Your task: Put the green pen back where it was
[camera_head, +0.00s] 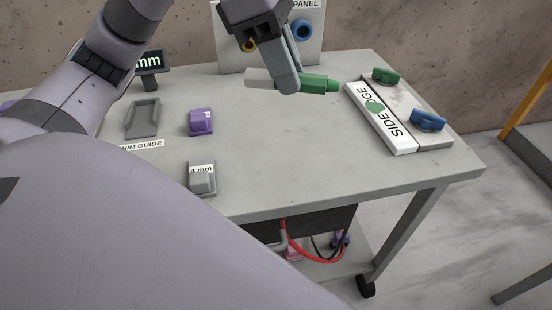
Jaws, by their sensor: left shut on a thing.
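The green pen (315,83) has a pale grey rear part that points left and a green end that points right. My left gripper (287,84) is shut on its middle, from above. The pen lies nearly level in the picture, left of the white block. I cannot tell whether it touches the table (290,150) or hangs above it. My right gripper is not in view.
A white block (377,122) marked "SIDE" lies at the right, beside a tray with a green clip (386,76) and a blue clip (428,119). A purple block (201,122), a grey "4 mm" block (202,180) and a grey holder (143,118) stand left. The table's middle is clear.

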